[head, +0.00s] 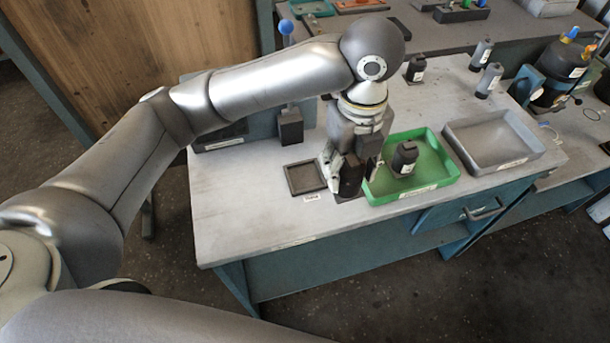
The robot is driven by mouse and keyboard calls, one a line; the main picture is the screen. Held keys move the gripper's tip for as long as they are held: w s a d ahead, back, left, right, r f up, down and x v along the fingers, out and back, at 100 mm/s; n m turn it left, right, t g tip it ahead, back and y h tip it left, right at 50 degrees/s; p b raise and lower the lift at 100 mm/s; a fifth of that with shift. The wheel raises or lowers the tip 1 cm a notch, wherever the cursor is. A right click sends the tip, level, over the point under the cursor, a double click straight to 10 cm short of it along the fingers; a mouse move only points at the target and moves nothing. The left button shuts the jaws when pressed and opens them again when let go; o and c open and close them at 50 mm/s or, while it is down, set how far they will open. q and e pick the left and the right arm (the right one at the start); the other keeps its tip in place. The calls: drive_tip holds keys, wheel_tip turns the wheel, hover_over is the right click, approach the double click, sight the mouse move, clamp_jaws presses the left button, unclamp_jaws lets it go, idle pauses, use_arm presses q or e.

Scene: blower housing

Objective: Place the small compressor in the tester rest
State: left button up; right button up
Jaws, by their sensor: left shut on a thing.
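My left gripper (345,186) points down over the front part of the workbench, between a dark square frame and a green tray. It is shut on a dark cylindrical body (350,178), which appears to be the small compressor; the fingers hide much of it. Its lower end is close to the bench top, and I cannot tell whether it touches. The dark square frame (305,178), which may be the tester rest, lies flat and empty just left of the gripper, with a small label in front. My right gripper is not in view.
The green tray (440,180) holds one dark compressor (404,158). A grey tray (497,142) right of it is empty. A blue-knobbed lever device (290,125) stands behind the frame. The bench's front left is clear.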

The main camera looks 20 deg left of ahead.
use_arm(q)
drive_tip(key=shift+w+a, duration=0.1)
drive_tip(key=shift+w, duration=0.1)
drive_tip(key=w+a+f+p, duration=0.1)
drive_tip(key=w+a+f, duration=0.1)
drive_tip(key=a+f, duration=0.1)
drive_tip(key=w+a+f+p, duration=0.2)
drive_tip(key=w+a+f, duration=0.1)
drive_tip(key=a+f, duration=0.1)
drive_tip(key=w+a+f+p, duration=0.2)
drive_tip(key=w+a+f, duration=0.1)
drive_tip(key=f, duration=0.2)
drive_tip(key=shift+w+a+f, duration=0.2)
drive_tip(key=shift+a+f, duration=0.1)
drive_tip(key=shift+f, duration=0.15)
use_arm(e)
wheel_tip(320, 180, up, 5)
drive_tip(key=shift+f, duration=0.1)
use_arm(q)
drive_tip(key=shift+f, duration=0.15)
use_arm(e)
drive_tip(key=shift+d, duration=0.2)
use_arm(q)
drive_tip(key=o, duration=1.4)
drive_tip(key=shift+o, duration=0.2)
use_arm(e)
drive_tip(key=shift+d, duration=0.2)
